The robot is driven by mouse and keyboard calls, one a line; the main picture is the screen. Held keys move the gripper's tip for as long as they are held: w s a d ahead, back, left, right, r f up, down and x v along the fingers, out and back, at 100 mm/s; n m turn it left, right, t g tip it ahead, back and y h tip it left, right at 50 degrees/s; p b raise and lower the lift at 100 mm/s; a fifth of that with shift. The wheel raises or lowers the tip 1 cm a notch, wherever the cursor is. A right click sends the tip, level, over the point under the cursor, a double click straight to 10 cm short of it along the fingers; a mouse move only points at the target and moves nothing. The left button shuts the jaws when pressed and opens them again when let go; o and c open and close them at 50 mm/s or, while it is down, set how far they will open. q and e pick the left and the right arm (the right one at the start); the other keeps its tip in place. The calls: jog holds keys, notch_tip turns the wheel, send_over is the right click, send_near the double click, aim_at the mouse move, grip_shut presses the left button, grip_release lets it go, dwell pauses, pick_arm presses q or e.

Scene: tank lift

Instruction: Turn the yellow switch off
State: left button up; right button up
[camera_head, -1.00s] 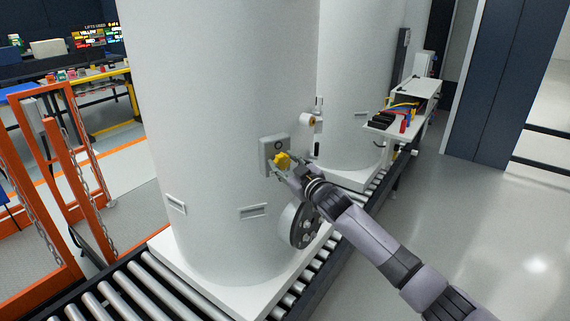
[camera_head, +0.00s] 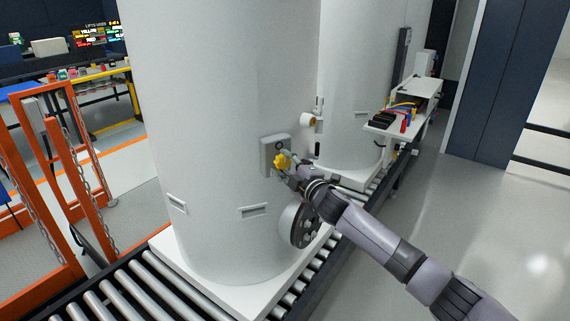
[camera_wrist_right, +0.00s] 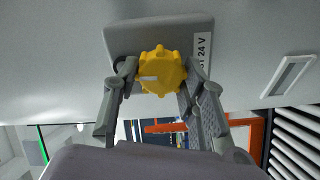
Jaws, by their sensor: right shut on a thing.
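The yellow switch (camera_head: 282,161) is a lobed knob on a grey plate (camera_head: 267,155) fixed to the large white tank (camera_head: 215,90). In the right wrist view the knob (camera_wrist_right: 161,72) shows a pale mark on its left part, and a label reading "24 V" stands to its right on the plate (camera_wrist_right: 150,32). My right gripper (camera_head: 285,165) is at the knob, with one finger on each side of it, shut on it (camera_wrist_right: 157,80). My left gripper is not in view.
A black-and-grey wheel (camera_head: 302,226) sticks out low on the tank, below my right arm. The tank stands on a white base over a roller conveyor (camera_head: 140,285). Orange frames with chains (camera_head: 75,175) stand at left. Open floor (camera_head: 480,220) lies at right.

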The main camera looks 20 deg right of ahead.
jog(key=shift+f+n, duration=0.1)
jog(key=shift+n, duration=0.4)
jog(key=o, duration=1.2)
jog(key=shift+c, duration=0.2)
jog(key=v, duration=1.2)
